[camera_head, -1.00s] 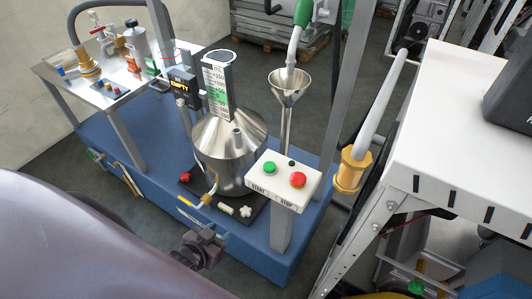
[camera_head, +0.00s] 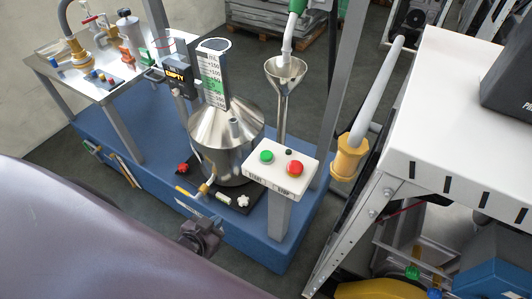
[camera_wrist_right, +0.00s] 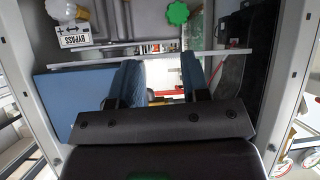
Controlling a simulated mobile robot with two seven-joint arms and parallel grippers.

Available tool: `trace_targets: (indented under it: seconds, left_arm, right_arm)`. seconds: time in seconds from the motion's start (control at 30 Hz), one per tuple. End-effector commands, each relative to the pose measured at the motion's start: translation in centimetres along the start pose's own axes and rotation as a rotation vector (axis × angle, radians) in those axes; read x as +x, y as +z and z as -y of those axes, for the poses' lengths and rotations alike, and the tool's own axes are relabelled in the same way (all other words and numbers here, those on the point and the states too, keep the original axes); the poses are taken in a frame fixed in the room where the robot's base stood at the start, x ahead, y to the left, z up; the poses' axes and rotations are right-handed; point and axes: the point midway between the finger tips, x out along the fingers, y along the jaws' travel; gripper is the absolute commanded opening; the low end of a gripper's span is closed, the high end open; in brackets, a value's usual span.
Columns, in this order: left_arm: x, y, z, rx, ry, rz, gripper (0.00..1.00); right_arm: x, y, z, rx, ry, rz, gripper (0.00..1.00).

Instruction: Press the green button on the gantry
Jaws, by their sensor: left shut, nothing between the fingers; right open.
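The green button (camera_head: 266,156) sits on the left of a white control box (camera_head: 281,172), with a red button (camera_head: 295,168) on its right and a small dark one between. The box is fixed to a grey post of the gantry (camera_head: 279,218). My left gripper (camera_head: 199,236) is dark and shut, low in the head view, left of and below the box and apart from the green button. My right gripper (camera_wrist_right: 160,82) shows in the right wrist view with its two fingers apart and nothing between them.
A steel vessel (camera_head: 224,150) stands on the blue base (camera_head: 150,166), with a funnel (camera_head: 285,72) behind the box. A white-topped bench (camera_head: 440,130) is at the right. In the right wrist view a green knob (camera_wrist_right: 177,13) and a BYPASS label (camera_wrist_right: 75,36) lie beyond my fingers.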

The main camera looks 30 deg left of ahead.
Motion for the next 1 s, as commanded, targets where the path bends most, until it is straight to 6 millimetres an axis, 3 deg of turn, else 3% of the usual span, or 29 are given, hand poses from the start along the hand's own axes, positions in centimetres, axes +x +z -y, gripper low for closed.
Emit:
trace_targets:
  seconds: [0.47, 1.0]
  left_arm:
    - [0.01, 0.00, 0.00, 0.000, 0.000, 0.000, 0.00]
    - [0.01, 0.03, 0.00, 0.000, 0.000, 0.001, 0.00]
  right_arm:
    - [0.53, -0.96, 0.08, -0.003, -0.003, -0.019, 0.43]
    - [0.02, -0.14, 0.00, 0.000, 0.000, -0.003, 0.43]
